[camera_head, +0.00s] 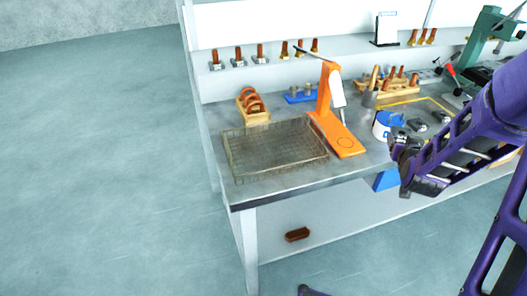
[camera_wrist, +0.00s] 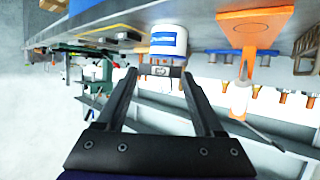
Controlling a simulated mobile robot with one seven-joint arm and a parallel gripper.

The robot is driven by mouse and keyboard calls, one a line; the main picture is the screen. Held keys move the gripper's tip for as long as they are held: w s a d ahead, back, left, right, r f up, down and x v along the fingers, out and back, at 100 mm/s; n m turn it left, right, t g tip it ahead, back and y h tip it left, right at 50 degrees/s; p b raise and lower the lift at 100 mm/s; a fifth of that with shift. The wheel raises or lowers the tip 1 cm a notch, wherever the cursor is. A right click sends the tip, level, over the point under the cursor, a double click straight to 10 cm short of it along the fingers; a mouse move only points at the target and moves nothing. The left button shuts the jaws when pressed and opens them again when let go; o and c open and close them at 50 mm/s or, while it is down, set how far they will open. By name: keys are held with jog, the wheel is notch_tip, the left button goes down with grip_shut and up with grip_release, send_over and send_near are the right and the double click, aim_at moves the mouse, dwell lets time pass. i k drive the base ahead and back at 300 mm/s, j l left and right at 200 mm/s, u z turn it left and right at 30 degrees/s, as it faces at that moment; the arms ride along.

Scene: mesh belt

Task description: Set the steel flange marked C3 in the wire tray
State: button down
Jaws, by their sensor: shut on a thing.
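My gripper (camera_head: 400,158) is at the right of the wire tray, near the front edge of the bench. In the wrist view, its two fingers (camera_wrist: 160,76) are closed on a small grey steel piece (camera_wrist: 160,70), which I take as the flange. A small mark shows on its face but is too small to read. In the head view the piece is mostly hidden by the gripper. The wire tray (camera_head: 284,171) is a shallow brass-coloured mesh basket on the left end of the bench. It looks empty.
An orange stand (camera_head: 347,147) rises between the tray and my gripper. A white and blue tub (camera_head: 382,130) is close behind the gripper. A wooden holder with copper rings (camera_head: 253,117) stands behind the tray. Other grey parts (camera_head: 417,125) lie at the right.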

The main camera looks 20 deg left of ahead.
aim_at(279, 143)
jog(key=k+j+z, duration=0.1)
jog(key=j, duration=0.25)
jog(key=k+j, duration=0.2)
jog(key=i+j, duration=0.1)
jog(key=j, duration=0.35)
jog(key=i+j+z, duration=0.1)
jog(key=j, duration=0.35)
